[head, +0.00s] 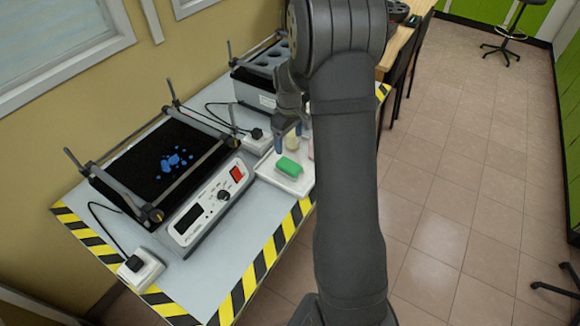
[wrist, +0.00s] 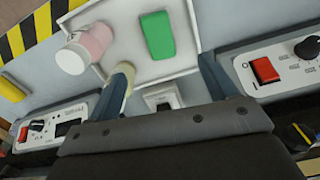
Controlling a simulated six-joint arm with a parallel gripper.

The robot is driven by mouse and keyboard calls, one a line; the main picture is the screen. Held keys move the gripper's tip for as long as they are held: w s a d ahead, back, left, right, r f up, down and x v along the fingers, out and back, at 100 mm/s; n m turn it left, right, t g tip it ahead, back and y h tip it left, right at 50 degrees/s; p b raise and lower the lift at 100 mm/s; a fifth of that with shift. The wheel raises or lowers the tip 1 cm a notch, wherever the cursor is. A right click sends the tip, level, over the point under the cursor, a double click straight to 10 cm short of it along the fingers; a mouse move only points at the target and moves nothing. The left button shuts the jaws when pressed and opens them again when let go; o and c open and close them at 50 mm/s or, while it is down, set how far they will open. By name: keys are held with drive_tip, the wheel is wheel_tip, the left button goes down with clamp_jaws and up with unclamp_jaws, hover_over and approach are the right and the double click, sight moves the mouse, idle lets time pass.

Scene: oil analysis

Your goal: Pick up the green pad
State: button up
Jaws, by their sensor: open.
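The green pad (head: 288,166) lies in a shallow white tray (head: 291,184) near the table's front edge. In the wrist view the green pad (wrist: 157,34) shows at the top, beyond my fingertips, in the white tray (wrist: 181,72). My gripper (head: 291,137) is behind the pad in the head view, with my arm hiding part of the tray. In the wrist view my gripper (wrist: 166,64) is open, with its fingers wide apart and no object held between them. The pad is apart from both fingers.
A pink and white bottle (wrist: 87,47) stands left of the pad in the wrist view. A cream container (wrist: 112,98) shows beside my left finger. A shaker device (head: 207,203) with a black top and metal bars stands left of the tray. A device with round holes (head: 262,68) stands behind.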

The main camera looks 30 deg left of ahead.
sight(289, 164)
wheel_tip(289, 164, down, 13)
drive_tip(key=shift+w+a+f, duration=0.1)
drive_tip(key=shift+f, duration=0.1)
drive_tip(key=c, duration=1.1)
